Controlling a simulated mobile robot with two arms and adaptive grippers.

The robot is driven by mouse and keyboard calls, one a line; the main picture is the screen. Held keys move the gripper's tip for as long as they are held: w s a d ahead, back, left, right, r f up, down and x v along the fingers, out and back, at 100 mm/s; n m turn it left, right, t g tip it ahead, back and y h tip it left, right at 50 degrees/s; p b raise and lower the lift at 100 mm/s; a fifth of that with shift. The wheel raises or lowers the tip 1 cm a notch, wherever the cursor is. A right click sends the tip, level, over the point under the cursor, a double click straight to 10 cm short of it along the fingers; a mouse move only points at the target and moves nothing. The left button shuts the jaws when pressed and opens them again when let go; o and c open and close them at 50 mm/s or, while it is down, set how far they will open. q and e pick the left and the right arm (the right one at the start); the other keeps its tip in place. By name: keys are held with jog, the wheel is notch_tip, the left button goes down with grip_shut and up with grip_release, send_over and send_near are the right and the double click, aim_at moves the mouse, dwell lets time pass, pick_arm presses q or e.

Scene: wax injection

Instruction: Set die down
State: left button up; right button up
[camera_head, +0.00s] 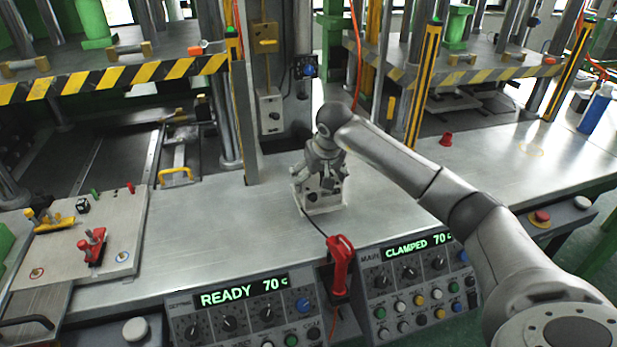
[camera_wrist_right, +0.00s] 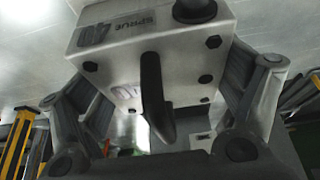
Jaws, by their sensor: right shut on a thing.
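The die is a pale metal block with dark round bolts. It shows in the head view (camera_head: 322,199) low over the middle of the steel table (camera_head: 230,222), beneath my right gripper (camera_head: 325,168). In the right wrist view the die (camera_wrist_right: 140,62) fills the upper middle, marked "SPRUE" and "40", with a dark handle on the near face. My right gripper (camera_wrist_right: 165,95) has a finger on each side of it and is shut on it. Whether its underside touches the table I cannot tell. My left gripper is not in view.
A red-handled tool (camera_head: 340,262) stands at the front edge between two control panels reading "READY" and "CLAMPED". A plate (camera_head: 110,235) with small parts lies left. A red cone (camera_head: 446,139) stands right. Striped press guards line the back. Table on both sides of the die is clear.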

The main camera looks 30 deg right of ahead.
notch_tip(320, 180, down, 2)
jog(key=shift+w+f+p, duration=0.1)
jog(key=shift+f+p, duration=0.1)
jog(key=shift+p, duration=0.2)
jog(key=shift+f, duration=0.3)
jog(key=o, duration=1.7)
jog(key=shift+a+f, duration=0.1)
jog(key=shift+f, duration=0.1)
jog(key=shift+c, duration=0.2)
jog(key=shift+s, duration=0.2)
jog(key=shift+r, duration=0.2)
jog(key=b+v, duration=0.1)
jog(key=v, duration=1.1)
